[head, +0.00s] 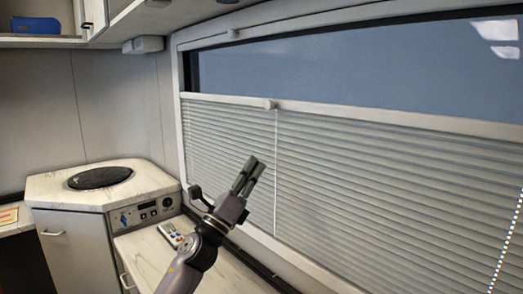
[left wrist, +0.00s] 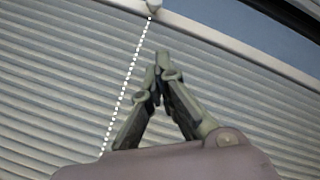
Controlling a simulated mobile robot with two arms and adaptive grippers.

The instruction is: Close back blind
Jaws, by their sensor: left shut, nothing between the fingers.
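The back blind (head: 360,170) is a grey pleated blind that covers the lower part of the wide window, with bare glass above it. Its light top rail (head: 350,112) carries a small knob (head: 269,104), and a cord hangs below the knob. The blind (left wrist: 60,60) also fills most of the left wrist view, with the knob (left wrist: 154,7) at the top edge. My left gripper (head: 253,166) is shut and empty, in front of the blind and below the rail. I cannot tell how far it is from the slats. My right gripper is not in view.
A counter with a round dark hob (head: 100,177) and a control panel (head: 146,212) stands at the left. A remote (head: 171,235) lies on the lower worktop under the window. An overhead cabinet with a blue box (head: 35,25) is at the upper left.

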